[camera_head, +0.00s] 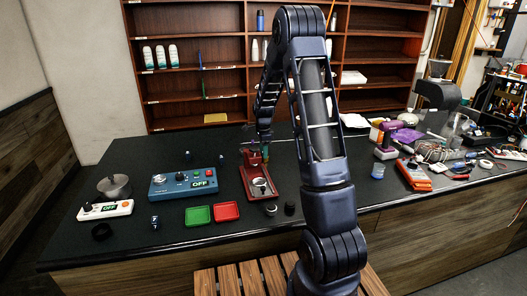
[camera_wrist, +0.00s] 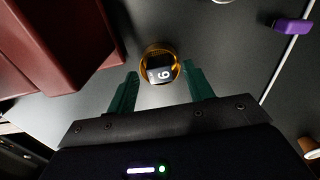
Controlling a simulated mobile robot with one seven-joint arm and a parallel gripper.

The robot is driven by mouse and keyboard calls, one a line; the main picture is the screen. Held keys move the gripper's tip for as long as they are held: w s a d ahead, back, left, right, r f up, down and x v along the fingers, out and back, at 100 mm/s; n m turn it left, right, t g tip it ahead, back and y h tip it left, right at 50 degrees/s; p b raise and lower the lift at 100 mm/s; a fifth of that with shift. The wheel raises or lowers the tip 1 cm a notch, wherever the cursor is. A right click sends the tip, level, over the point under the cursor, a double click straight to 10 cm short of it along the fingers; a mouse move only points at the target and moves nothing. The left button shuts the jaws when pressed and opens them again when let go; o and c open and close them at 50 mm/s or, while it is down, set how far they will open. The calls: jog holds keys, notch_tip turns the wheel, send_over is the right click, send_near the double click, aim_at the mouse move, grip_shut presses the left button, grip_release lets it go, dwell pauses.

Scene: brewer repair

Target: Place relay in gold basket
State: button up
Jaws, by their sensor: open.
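The gold basket (camera_wrist: 149,52) is a small round ring on the dark counter in the wrist view. A dark block marked with a white digit, which looks like the relay (camera_wrist: 161,73), sits within its rim. My gripper (camera_wrist: 160,70) is open, with its green fingers on the left and right of the basket, apart from the block. In the head view my gripper (camera_head: 256,154) is low behind the dark red brewer (camera_head: 254,189). The basket and relay cannot be made out there.
The red brewer body (camera_wrist: 60,50) is close on the left in the wrist view. A purple piece (camera_wrist: 292,25) lies at upper right. A blue box (camera_head: 183,183), green tray (camera_head: 198,215) and red tray (camera_head: 226,211) are left of the brewer. Tools crowd the right counter.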

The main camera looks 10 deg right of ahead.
notch_tip(320, 180, up, 7)
jog(key=shift+f, duration=0.1)
dwell(0.5)
jog(key=shift+s+r, duration=0.25)
jog(key=shift+r, duration=0.25)
jog(key=s+r+n+t, duration=0.2)
jog(key=s+r+n, duration=0.6)
jog(key=s+r, duration=0.85)
jog(key=s+d+n+t, duration=0.1)
jog(key=s+n, duration=0.9)
jog(key=s, duration=1.4)
jog(key=shift+t, duration=0.8)
